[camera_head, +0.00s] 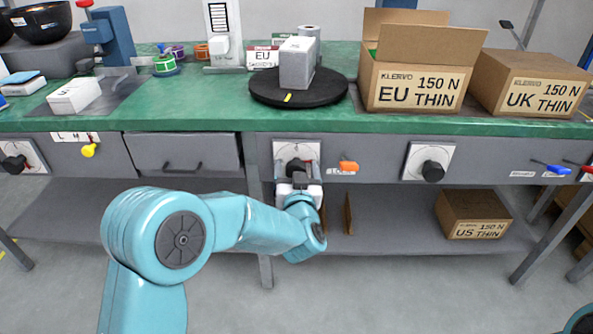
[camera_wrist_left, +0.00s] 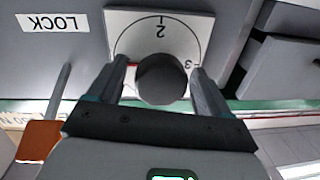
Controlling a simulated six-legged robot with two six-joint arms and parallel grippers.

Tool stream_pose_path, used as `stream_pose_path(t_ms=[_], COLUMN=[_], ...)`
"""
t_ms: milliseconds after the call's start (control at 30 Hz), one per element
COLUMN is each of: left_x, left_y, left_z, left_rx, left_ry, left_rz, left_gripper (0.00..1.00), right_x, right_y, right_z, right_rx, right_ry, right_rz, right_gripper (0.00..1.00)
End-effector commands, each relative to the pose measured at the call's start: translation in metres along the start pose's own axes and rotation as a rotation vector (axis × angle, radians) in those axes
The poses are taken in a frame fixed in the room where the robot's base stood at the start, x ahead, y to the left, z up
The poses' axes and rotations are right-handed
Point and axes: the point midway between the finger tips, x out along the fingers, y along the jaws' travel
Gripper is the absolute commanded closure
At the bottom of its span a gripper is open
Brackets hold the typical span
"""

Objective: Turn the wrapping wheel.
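A round black wheel (camera_head: 330,95) lies flat on the green bench top, with a yellow mark on its front edge and a grey box (camera_head: 296,64) standing on it. Below it, on the bench front, is a white dial plate (camera_head: 285,150) with a dark knob. My left gripper (camera_head: 299,182) is at this dial, well below the wheel. In the left wrist view the black knob (camera_wrist_left: 161,79) sits between my two open fingers (camera_wrist_left: 158,92), with gaps at both sides; the plate shows the numbers 2 and 3. My right gripper is not in view.
An orange lever (camera_head: 348,166) sticks out just right of the dial; it also shows in the left wrist view (camera_wrist_left: 39,140). Another dial (camera_head: 431,165) is further right. Cartons (camera_head: 415,80) stand right of the wheel. A drawer (camera_head: 183,155) is to the left.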

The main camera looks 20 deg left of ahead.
Motion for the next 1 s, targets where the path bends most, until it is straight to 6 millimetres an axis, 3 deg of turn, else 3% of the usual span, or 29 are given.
stream_pose_path(t_ms=[33, 133, 167, 567, 600, 667, 1000], left_x=[-0.0001, -0.0003, -0.0003, -0.0003, -0.0003, -0.0003, -0.0037], left_y=[0.0, 0.0001, 0.0001, 0.0003, 0.0003, 0.0003, 0.0005], left_z=[-0.0001, -0.0001, -0.0001, -0.0003, -0.0003, -0.0003, -0.0007], left_rx=[0.0, 0.0, 0.0, 0.049, 0.049, 0.049, 0.048], left_ry=[0.0, 0.0, 0.0, 0.004, 0.005, 0.005, 0.004], left_rz=[0.0, 0.0, 0.0, 0.0, -0.001, -0.001, 0.0], left_gripper=[0.37, 0.69, 0.76, 0.76, 0.35, 0.2, 0.2], right_x=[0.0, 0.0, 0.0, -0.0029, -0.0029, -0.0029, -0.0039], right_y=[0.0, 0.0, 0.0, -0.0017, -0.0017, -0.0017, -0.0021], right_z=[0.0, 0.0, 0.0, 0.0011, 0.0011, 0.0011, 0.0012], right_rx=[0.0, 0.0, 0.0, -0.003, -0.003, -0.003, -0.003], right_ry=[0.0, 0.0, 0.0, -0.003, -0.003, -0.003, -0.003], right_rz=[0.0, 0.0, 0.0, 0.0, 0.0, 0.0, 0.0], right_gripper=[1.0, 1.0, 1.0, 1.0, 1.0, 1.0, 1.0])
